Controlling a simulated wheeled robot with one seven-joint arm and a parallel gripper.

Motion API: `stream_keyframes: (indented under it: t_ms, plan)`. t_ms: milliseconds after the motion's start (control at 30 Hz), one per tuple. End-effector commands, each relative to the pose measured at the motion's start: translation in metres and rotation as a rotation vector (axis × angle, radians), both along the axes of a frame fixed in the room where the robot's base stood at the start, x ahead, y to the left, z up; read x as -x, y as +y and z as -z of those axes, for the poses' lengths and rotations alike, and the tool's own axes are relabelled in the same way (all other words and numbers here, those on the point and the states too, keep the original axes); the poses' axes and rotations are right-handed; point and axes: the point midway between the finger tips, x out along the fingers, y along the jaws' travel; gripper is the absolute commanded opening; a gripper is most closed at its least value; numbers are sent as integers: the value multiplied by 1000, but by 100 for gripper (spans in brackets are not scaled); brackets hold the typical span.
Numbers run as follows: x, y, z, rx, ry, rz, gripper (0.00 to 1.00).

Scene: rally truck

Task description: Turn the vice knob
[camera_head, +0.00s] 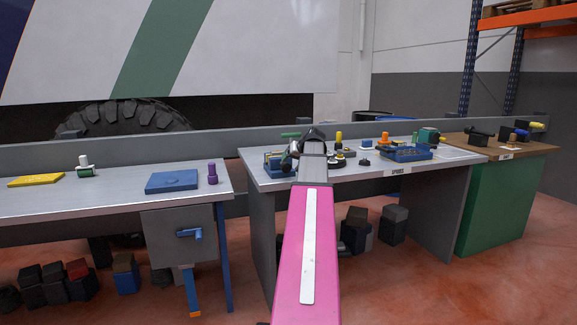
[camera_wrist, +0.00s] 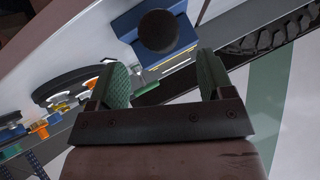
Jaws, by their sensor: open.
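In the wrist view a dark round knob (camera_wrist: 158,31) sits on the front of a blue block-shaped body (camera_wrist: 190,38), which looks like the vice. My gripper (camera_wrist: 160,66) is open, its two green-padded fingers spread on either side below the knob in the picture. The knob appears just beyond the fingertips; nothing is held. In the head view my gripper (camera_head: 290,148) is over the left end of the middle bench, next to a blue item (camera_head: 273,163) partly hidden by it. I cannot tell the knob there.
The middle bench (camera_head: 376,176) carries a blue tray (camera_head: 407,153) and several small tools right of my arm. A left bench (camera_head: 110,196) holds a blue flat box (camera_head: 172,181) and a purple bottle (camera_head: 212,174). A green cabinet (camera_head: 492,200) stands at right. A grey rail runs behind.

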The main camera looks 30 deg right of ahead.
Motion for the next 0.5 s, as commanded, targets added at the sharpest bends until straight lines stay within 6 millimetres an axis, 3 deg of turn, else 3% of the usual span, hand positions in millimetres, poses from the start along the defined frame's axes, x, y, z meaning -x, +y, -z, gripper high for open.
stream_keyframes:
  t_ms: [200,500]
  plan:
    - [23,-2,-20,0,-1,0,74]
    - [29,-3,-26,0,0,0,74]
